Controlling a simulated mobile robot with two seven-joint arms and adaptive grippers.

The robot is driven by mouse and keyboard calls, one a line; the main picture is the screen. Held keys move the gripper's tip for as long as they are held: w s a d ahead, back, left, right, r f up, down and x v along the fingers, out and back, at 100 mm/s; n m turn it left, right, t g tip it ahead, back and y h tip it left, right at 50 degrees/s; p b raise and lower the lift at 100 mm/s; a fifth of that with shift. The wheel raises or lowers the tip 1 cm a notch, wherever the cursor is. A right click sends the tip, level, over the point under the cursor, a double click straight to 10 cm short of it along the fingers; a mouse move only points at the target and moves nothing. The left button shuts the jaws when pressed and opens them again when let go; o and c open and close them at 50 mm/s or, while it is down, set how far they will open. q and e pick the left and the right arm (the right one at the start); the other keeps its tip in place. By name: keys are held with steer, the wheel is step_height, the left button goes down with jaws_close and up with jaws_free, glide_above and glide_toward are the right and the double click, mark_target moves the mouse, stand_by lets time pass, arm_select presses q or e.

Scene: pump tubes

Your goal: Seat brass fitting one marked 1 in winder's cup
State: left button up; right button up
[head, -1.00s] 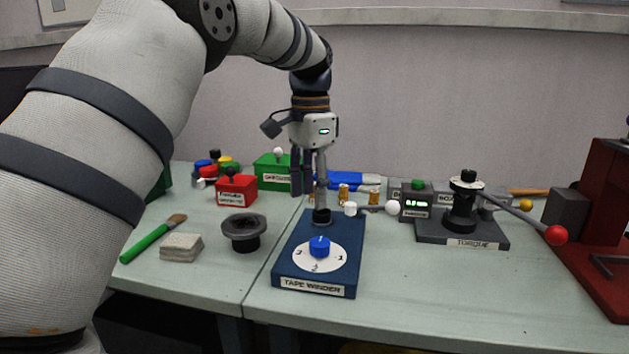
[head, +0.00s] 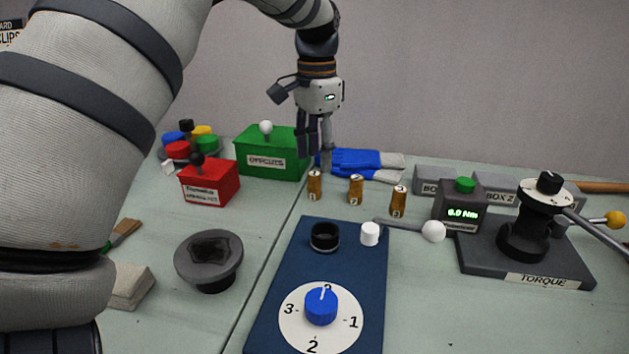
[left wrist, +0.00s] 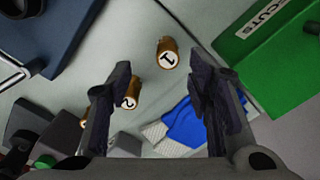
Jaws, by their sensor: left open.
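Brass fitting 1 (head: 314,186) stands on the table behind the blue tape winder (head: 302,270), leftmost of three labelled fittings. Its top, marked 1, shows in the left wrist view (left wrist: 168,54). Fitting 2 (head: 355,189) and fitting 3 (head: 398,202) stand to its right. The winder's black cup (head: 325,237) looks empty. My left gripper (head: 315,154) is open and empty, pointing down above and near fitting 1. In the left wrist view its fingers (left wrist: 160,95) are spread, with fitting 1 beyond them and fitting 2 partly behind one finger. My right gripper is out of view.
A white-knobbed lever (head: 433,231) reaches right from the winder. A green box (head: 272,155) and blue gloves (head: 355,162) lie close behind fitting 1. A red box (head: 209,183) and dark round holder (head: 209,259) are left. The torque stand (head: 525,250) is right.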

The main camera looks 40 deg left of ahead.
mark_target(314, 173)
arm_select(q)
steer(key=f, duration=0.5)
steer(key=a+f, duration=0.1)
steer(key=f, duration=0.1)
steer(key=shift+w+f, duration=0.2)
steer(key=shift+f, duration=0.2)
jaws_close()
